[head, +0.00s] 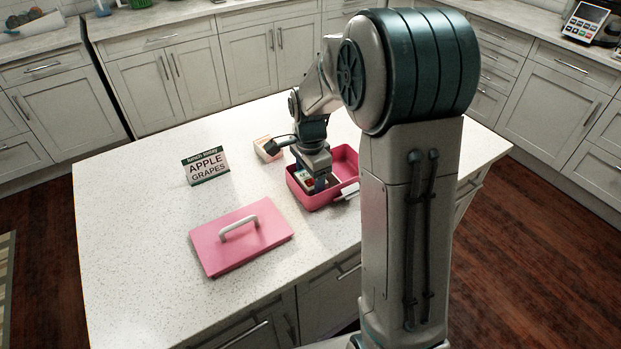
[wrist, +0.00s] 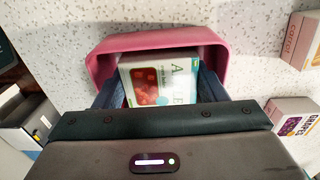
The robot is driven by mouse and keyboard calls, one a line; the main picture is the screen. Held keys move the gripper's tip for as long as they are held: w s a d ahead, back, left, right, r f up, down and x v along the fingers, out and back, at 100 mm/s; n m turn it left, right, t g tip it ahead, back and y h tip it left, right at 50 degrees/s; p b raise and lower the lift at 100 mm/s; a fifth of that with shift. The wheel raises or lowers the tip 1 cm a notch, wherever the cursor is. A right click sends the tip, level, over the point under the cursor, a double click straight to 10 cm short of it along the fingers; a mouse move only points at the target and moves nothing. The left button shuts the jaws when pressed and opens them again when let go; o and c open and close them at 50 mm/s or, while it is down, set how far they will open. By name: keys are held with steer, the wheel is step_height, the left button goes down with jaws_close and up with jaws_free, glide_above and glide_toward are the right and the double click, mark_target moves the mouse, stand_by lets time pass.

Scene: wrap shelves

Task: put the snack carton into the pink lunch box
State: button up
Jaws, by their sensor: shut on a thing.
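The pink lunch box (head: 346,159) stands open on the white counter, and its rim also shows in the wrist view (wrist: 155,42). My gripper (head: 320,185) points down into it. In the wrist view its blue fingers are shut on the sides of a pale snack carton (wrist: 178,66) with a red picture and a partly hidden label, of which "A" and "LE" show. The carton is within the box's outline; whether it touches the floor of the box is hidden.
The pink lid (head: 212,251) with its pale handle lies in front of the box. A sign (head: 206,166) reads "APPLE GRAPES". A carrot carton (wrist: 302,42) and a grapes carton (wrist: 294,120) stand outside the box.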

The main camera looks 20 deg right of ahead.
mark_target(310, 178)
steer(key=shift+f, duration=0.35)
steer(key=shift+f, duration=0.15)
steer(key=o, duration=0.7)
step_height(310, 178, up, 12)
steer(key=s+n+t, duration=0.3)
steer(key=s+n, duration=1.1)
steer(key=s, duration=0.7)
steer(key=shift+f+n, duration=0.4)
